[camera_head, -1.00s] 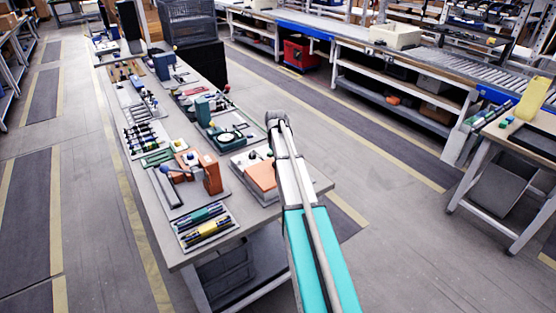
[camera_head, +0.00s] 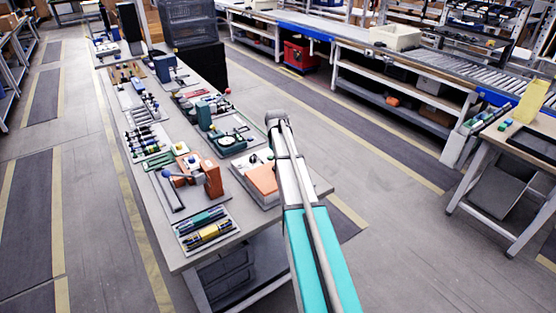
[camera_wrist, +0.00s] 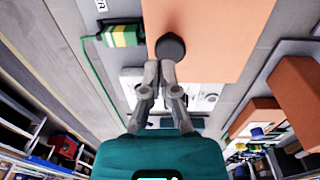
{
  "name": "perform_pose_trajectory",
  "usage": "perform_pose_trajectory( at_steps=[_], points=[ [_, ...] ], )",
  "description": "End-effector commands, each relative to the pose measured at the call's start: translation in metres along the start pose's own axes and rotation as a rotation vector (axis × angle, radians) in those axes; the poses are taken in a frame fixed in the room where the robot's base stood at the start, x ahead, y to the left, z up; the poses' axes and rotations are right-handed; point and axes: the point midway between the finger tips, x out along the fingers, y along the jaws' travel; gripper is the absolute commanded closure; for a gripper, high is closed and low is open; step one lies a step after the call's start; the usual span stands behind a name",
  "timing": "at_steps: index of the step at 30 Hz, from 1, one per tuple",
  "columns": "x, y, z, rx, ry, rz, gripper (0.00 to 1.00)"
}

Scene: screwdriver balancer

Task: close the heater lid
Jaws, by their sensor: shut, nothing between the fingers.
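The heater lid is a flat orange plate (camera_wrist: 215,25) with a dark round knob (camera_wrist: 171,46) in the wrist view. In the head view the orange lid (camera_head: 262,180) lies on a pale base (camera_head: 243,161) at the table's right edge, partly hidden by my arm. My gripper (camera_wrist: 160,66) is shut and empty, its fingertips close beside the knob at the plate's edge. I cannot tell whether they touch it. The lid looks roughly flat in the head view, but I cannot tell whether it is fully down.
The long table (camera_head: 243,215) carries several trays of tools and devices. A green device with a round dial (camera_head: 227,140) stands behind the heater, and an orange device (camera_head: 205,178) stands to its left. A striped yellow-green object (camera_wrist: 122,34) is near the plate. The aisle floor right of the table is clear.

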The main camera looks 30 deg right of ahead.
Motion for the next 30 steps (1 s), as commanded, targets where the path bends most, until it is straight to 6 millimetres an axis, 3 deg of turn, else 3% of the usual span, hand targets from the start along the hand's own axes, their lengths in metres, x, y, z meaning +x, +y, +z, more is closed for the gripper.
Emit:
perform_pose_trajectory(
  at_steps=[3, 30],
  points=[
    [-0.015, 0.001, -0.001, -0.001, 0.001, 0.0, 1.0],
    [-0.091, 0.009, -0.001, -0.001, 0.001, 0.0, 1.0]
  ],
)
